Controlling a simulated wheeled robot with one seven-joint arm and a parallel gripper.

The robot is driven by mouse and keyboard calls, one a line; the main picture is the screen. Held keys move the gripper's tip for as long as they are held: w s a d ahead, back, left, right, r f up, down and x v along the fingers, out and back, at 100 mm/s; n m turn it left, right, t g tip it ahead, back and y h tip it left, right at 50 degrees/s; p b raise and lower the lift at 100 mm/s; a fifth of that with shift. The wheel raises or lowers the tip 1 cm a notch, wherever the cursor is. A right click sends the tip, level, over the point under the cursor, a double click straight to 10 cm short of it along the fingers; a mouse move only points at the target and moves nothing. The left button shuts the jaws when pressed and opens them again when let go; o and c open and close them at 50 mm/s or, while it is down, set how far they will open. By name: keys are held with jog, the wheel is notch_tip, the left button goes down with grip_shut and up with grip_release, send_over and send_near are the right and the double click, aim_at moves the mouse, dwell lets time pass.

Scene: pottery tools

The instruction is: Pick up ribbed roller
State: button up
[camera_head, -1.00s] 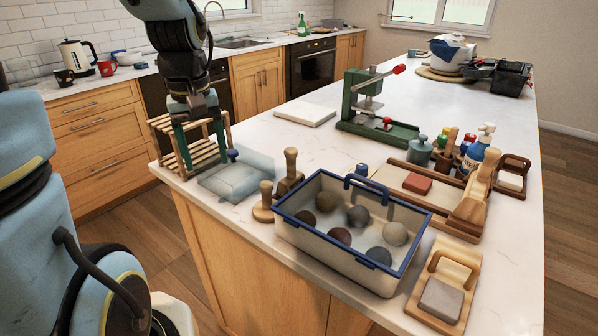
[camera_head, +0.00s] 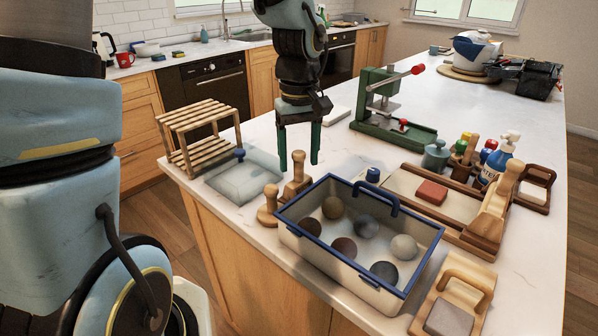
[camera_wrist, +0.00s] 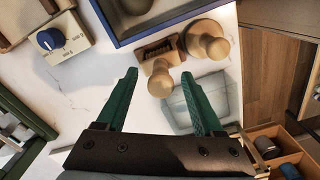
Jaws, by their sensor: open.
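The tool I take for the ribbed roller (camera_head: 295,188) is wooden, with an upright knobbed handle. It stands on the counter just behind the blue-rimmed tub. In the wrist view a dark ribbed strip shows on its base (camera_wrist: 158,49), and its handle points toward me. My gripper (camera_head: 299,166) is open and empty, pointing down, with green fingers. In the head view the fingertips appear on either side of the handle's top. In the wrist view the handle's end lies between and just beyond the fingertips (camera_wrist: 159,74). Whether they touch it cannot be told.
A round wooden stamp (camera_head: 268,206) stands close beside the roller. The blue-rimmed tub (camera_head: 300,240) holds several clay balls. A translucent slab (camera_head: 245,178) and a slatted wooden rack (camera_head: 200,125) lie to the left. A green press (camera_head: 385,110) stands behind right. Bare counter shows between.

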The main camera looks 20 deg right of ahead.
aim_at(299, 175)
jog(key=shift+f, duration=1.45)
jog(key=shift+c, duration=0.2)
grip_shut()
